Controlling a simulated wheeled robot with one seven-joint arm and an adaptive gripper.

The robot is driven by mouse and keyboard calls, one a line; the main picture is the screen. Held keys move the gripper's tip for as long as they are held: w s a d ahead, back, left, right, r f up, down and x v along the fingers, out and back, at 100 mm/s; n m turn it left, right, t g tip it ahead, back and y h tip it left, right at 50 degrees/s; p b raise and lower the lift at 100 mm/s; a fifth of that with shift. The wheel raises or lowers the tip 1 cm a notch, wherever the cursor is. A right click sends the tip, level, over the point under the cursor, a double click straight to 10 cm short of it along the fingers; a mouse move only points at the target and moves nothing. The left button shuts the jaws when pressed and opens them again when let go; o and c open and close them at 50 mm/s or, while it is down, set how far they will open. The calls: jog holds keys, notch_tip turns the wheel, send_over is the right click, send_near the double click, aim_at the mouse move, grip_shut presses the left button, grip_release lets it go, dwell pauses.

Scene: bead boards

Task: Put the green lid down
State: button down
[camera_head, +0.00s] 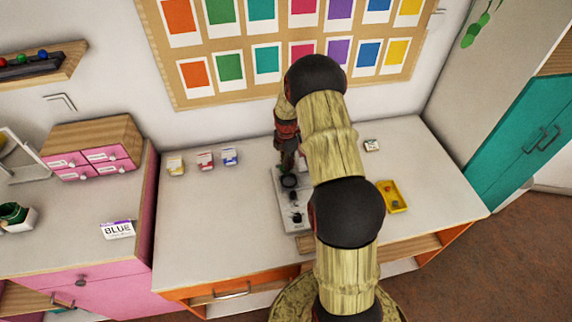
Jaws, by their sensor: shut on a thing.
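My arm reaches over the middle of the white counter (215,230), and its links hide part of it. My gripper (287,165) is small in view, pointing down above the back end of a grey board (294,217). It is shut, and a sliver of green at the fingertips looks like the green lid (279,167). Most of the lid is hidden. I cannot tell whether it touches the board. The board carries a dark ring (289,181) and smaller dark pieces.
Yellow, red and blue small boxes (205,160) stand left of the board. A yellow tray (393,197) with small items lies to the right. A pink drawer box (97,155) and a "BLUE" card (118,229) are further left.

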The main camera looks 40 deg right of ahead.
jog(key=shift+f, duration=0.2)
jog(key=c, duration=2.1)
grip_release()
jog(key=shift+c, duration=0.2)
